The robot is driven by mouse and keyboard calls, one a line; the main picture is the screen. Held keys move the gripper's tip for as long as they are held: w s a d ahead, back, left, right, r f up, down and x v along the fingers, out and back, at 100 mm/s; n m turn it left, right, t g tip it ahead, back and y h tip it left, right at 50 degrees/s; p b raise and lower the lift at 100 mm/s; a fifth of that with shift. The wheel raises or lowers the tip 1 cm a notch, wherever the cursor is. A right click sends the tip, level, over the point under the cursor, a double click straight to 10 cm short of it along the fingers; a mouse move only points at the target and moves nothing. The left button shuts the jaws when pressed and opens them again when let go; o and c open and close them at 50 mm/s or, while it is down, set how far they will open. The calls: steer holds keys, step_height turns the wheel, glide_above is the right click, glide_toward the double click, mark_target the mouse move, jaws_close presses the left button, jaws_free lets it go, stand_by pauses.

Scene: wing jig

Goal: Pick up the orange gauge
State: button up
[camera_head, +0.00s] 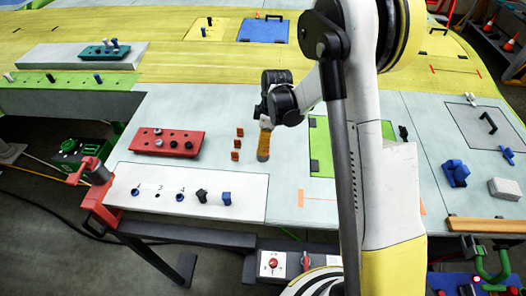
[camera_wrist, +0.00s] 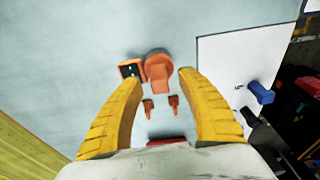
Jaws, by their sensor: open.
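My gripper (camera_wrist: 161,77) is open, its two yellow fingers spread and pointing down at the pale table. Between and just beyond the fingertips is an orange piece with a round body and a raised block, which looks like the orange gauge (camera_wrist: 158,72). An orange piece with a black face (camera_wrist: 131,69) is beside it, near the left fingertip; I cannot tell whether the two are joined. In the head view my gripper (camera_head: 264,153) hides this spot. The gap between fingers and gauge is hard to judge.
Small orange blocks (camera_head: 237,143) stand in a column left of my gripper. A red plate with dark pegs (camera_head: 190,153) lies farther left. A white panel with blue and black knobs (camera_head: 240,207) is in front. A green-framed panel (camera_head: 318,125) is to the right.

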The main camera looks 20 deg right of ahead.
jaws_close()
steer(key=shift+r, duration=0.15)
steer(key=shift+r, duration=0.6)
step_height(320, 180, up, 3)
steer(key=shift+w+f, duration=0.1)
steer(key=w+d+r+b, duration=0.1)
steer(key=w+d+r, duration=0.5)
steer(key=w, duration=0.4)
steer(key=shift+r, duration=0.4)
